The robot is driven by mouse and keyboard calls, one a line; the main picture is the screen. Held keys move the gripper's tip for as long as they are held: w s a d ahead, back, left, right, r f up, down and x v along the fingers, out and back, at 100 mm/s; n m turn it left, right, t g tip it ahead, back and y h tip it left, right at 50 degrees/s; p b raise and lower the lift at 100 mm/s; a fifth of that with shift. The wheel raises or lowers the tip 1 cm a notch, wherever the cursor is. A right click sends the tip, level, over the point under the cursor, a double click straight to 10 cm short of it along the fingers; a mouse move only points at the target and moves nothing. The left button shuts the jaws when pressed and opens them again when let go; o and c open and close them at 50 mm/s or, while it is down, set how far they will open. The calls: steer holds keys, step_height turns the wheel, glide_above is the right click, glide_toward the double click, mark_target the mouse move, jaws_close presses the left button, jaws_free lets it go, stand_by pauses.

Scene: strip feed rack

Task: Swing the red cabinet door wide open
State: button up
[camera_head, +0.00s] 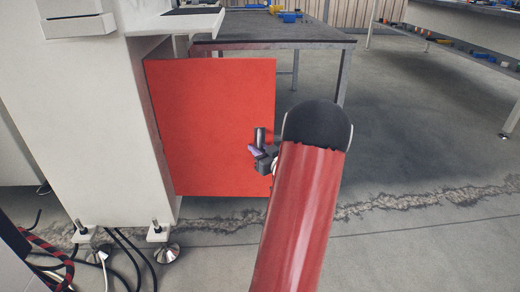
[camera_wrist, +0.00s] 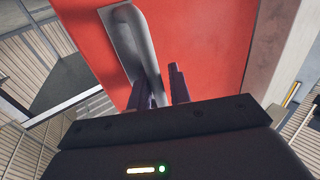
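The red cabinet door (camera_head: 215,125) stands out from the white cabinet (camera_head: 125,120), its left edge by the cabinet and its right edge out over the floor. It fills much of the wrist view (camera_wrist: 205,45). A grey bar handle (camera_head: 260,134) is near its right edge; it shows larger in the wrist view (camera_wrist: 135,40). My gripper (camera_head: 262,155) is at the handle's lower end. In the wrist view its dark purple fingers (camera_wrist: 165,90) stand apart, with a gap visible. The handle's lower end runs down behind or beside the left finger; firm contact is not clear.
A dark-topped workbench (camera_head: 270,38) stands behind the door. Cables (camera_head: 110,255) lie on the floor by the cabinet's feet. A shelf rack (camera_head: 465,25) stands at the back right. The floor (camera_head: 420,130) right of the door is open.

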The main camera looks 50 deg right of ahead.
steer(key=v, duration=0.8)
steer(key=shift+p, duration=0.35)
stand_by(0.4)
